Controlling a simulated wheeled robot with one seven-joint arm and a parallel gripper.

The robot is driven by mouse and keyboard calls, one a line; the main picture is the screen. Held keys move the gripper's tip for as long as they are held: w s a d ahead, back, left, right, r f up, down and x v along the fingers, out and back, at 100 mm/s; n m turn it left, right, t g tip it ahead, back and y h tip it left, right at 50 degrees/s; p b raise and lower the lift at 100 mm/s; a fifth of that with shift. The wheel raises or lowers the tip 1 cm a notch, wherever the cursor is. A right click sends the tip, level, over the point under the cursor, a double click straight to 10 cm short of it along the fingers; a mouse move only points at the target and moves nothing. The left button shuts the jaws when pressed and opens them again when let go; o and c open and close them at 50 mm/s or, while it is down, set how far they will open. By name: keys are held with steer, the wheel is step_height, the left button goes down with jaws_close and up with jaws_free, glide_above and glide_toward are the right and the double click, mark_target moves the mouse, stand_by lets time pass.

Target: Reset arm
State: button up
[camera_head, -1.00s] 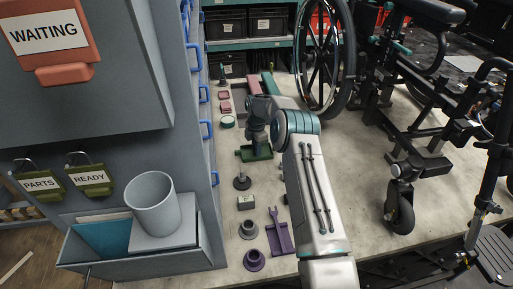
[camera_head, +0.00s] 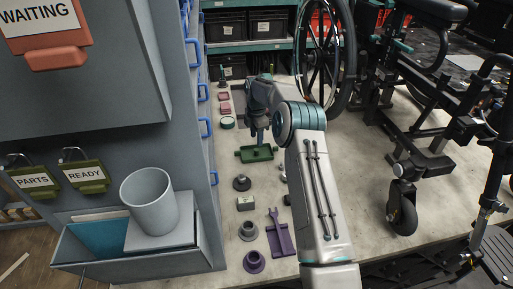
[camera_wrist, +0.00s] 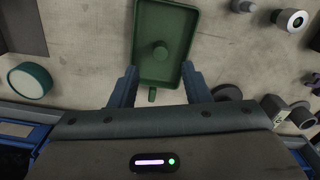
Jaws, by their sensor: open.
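My gripper (camera_head: 257,136) hangs above the green tray (camera_head: 257,154) on the bench. In the wrist view my gripper (camera_wrist: 158,84) is open, its two blue-grey fingers apart with nothing held between them.
A dark round knob (camera_head: 241,183), a small block (camera_head: 245,203), purple pieces (camera_head: 281,238) and collars (camera_head: 248,231) lie near the tray. A grey cabinet (camera_head: 95,100) stands left. A wheelchair frame (camera_head: 430,110) stands right. Black bins (camera_head: 225,28) stand behind.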

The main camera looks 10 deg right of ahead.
steer(key=s+a+r+m, duration=0.15)
steer(key=s+r, duration=0.25)
steer(key=r, duration=0.4)
steer(key=s+r+m, duration=0.2)
steer(key=s+r, duration=0.1)
steer(key=r, duration=0.5)
steer(key=s+r+m+t, duration=0.1)
steer(key=s+r+m, duration=0.45)
steer(key=s, duration=0.55)
steer(key=s+d+f+m+t, duration=0.1)
steer(key=s+m, duration=1.1)
steer(key=s, duration=1.6)
step_height(320, 180, down, 2)
steer(key=shift+s+d+f+t, duration=0.1)
steer(key=shift+s+d+t, duration=0.1)
steer(key=shift+t, duration=0.3)
